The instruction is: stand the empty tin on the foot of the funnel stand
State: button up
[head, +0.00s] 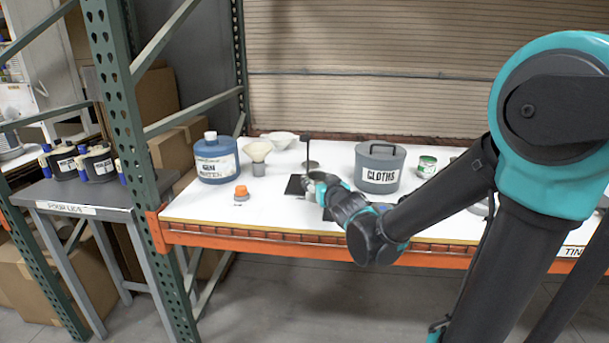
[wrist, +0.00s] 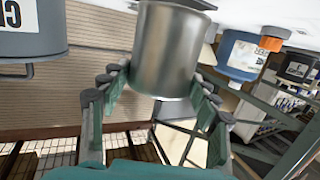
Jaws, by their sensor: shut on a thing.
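My gripper (wrist: 158,92) is shut around the side of a plain silver metal tin (wrist: 166,50), with fingers on both sides of it. The wrist view is turned over, with the white shelf top along its upper edge. In the head view my gripper (head: 318,187) is low over the shelf, right beside the funnel stand, and hides most of the tin. The stand has a thin dark post (head: 307,152) and a flat black foot (head: 295,185). I cannot tell whether the tin touches the foot.
To the left are a blue jug (head: 216,160), an orange-capped item (head: 241,192) and a cream funnel (head: 257,149). The front shelf top is mostly clear.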

jog(key=x, duration=1)
jog(key=f+x, duration=0.1)
jog(key=x, duration=0.4)
jog(key=shift+s+f, duration=0.1)
jog(key=shift+f, duration=0.15)
jog(key=o, duration=1.2)
